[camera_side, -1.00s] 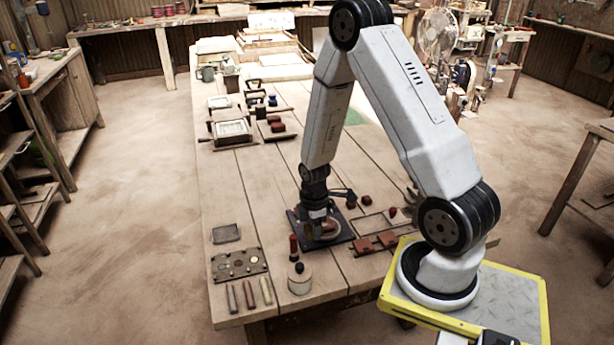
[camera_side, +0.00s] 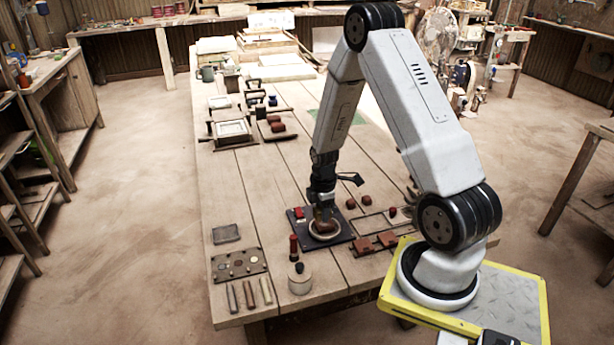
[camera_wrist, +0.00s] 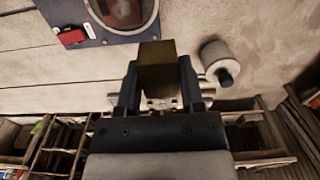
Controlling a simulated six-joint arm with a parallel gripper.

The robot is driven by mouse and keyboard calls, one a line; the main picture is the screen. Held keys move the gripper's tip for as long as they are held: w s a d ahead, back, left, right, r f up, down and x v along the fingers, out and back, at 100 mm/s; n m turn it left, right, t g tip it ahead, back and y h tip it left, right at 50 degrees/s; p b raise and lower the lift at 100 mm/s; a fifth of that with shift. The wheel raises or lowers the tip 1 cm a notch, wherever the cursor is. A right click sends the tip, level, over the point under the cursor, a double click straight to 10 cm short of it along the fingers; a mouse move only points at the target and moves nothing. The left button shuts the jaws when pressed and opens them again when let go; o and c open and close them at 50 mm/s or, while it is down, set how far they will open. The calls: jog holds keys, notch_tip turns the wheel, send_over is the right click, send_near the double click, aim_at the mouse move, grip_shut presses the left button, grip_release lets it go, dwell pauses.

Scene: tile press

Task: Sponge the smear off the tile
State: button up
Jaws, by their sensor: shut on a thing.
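My gripper (camera_side: 322,205) is shut on a brown sponge block (camera_wrist: 158,66). In the side view it hangs over the dark plate (camera_side: 343,239), close above the pale ring (camera_side: 325,238); I cannot tell whether the sponge touches anything. In the wrist view the ring (camera_wrist: 153,22) is cut off by the top edge, ahead of the sponge, and surrounds a reddish-brown surface (camera_wrist: 120,10), seemingly the tile. I cannot make out a smear on the part that shows.
A red block (camera_side: 299,213) sits on the plate's left corner. A pale round pot (camera_side: 300,282) with a dark knob and a red upright piece (camera_side: 293,245) stand in front. Red-brown blocks (camera_side: 388,239) lie to the right. The tabletop further left (camera_side: 230,185) is clear.

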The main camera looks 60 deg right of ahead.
jog(key=d, duration=0.7)
jog(key=shift+s+r, duration=0.25)
jog(key=shift+s, duration=0.2)
jog(key=shift+f, duration=0.15)
